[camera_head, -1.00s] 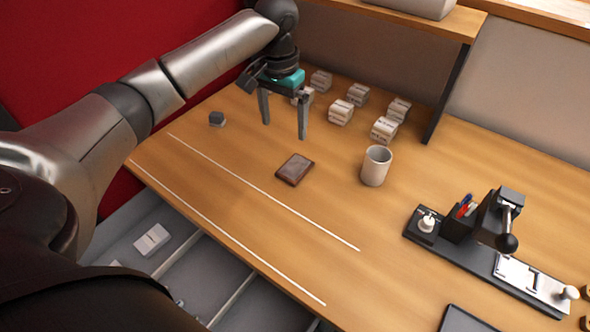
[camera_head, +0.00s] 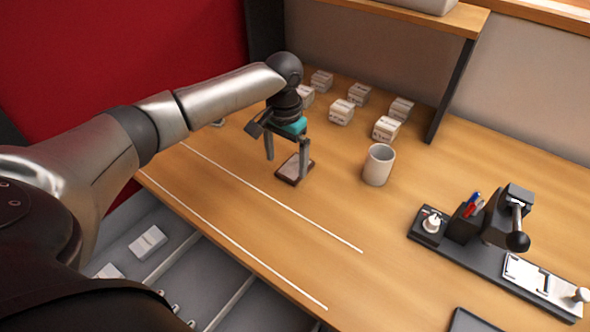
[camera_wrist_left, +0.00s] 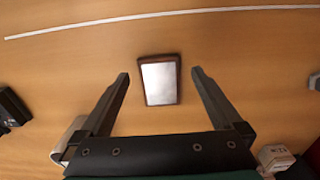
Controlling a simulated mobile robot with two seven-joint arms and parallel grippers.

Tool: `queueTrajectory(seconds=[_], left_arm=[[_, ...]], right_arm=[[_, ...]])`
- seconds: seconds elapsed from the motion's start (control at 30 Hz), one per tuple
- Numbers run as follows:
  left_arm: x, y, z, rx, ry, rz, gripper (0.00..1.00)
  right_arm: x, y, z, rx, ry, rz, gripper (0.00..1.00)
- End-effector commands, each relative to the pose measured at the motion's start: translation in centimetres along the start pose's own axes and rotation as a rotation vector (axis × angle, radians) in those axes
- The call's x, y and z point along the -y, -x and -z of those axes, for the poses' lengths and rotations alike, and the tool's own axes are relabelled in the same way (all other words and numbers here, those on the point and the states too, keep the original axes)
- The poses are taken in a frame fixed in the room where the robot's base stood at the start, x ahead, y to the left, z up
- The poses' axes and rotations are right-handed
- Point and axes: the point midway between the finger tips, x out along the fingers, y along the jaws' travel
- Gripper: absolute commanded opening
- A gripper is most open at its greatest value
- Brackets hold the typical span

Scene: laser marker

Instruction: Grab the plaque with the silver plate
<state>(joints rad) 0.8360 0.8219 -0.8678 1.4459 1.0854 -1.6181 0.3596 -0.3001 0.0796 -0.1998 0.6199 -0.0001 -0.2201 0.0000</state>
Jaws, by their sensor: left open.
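The plaque (camera_head: 291,171) lies flat on the wooden table, a small dark brown rectangle. In the left wrist view the plaque (camera_wrist_left: 160,81) shows a silver plate inside a brown rim. My left gripper (camera_head: 287,168) is open and empty above the plaque, its fingers pointing down. In the left wrist view my left gripper (camera_wrist_left: 160,75) has one finger on each side of the plaque, with a gap on both sides. One finger covers part of the plaque's right edge in the head view. My right gripper is not in view.
A white mug (camera_head: 378,165) stands to the right of the plaque. Several small white boxes (camera_head: 341,112) stand behind. A black marking machine (camera_head: 500,225) sits at the right. Two white lines (camera_head: 270,197) cross the table's front. An open drawer (camera_head: 185,265) lies below.

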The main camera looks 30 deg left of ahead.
Motion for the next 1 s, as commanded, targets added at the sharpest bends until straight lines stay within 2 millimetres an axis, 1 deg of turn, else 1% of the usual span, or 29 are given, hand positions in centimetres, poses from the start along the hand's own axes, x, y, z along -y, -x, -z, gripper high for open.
queueTrajectory(seconds=[0.03,0.1,0.2,0.3,0.5,1.0], left_arm=[[-0.2,-1.2,-0.1,0.003,-0.001,0.000,1.00],[-0.2,-2.2,-0.1,0.002,0.000,0.000,1.00],[-0.2,-3.2,-0.1,0.001,0.000,0.001,1.00],[-0.2,-3.6,-0.1,0.000,0.000,0.001,1.00],[-0.2,-3.5,-0.1,0.000,0.000,0.001,1.00],[-0.2,-3.5,-0.1,0.000,0.000,0.001,0.44]], right_arm=[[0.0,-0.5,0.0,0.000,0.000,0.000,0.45],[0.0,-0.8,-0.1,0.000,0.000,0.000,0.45],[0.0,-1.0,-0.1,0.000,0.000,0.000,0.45],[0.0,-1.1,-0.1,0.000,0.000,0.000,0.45],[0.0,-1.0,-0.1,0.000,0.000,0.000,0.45],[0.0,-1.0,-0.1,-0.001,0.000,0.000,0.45]])
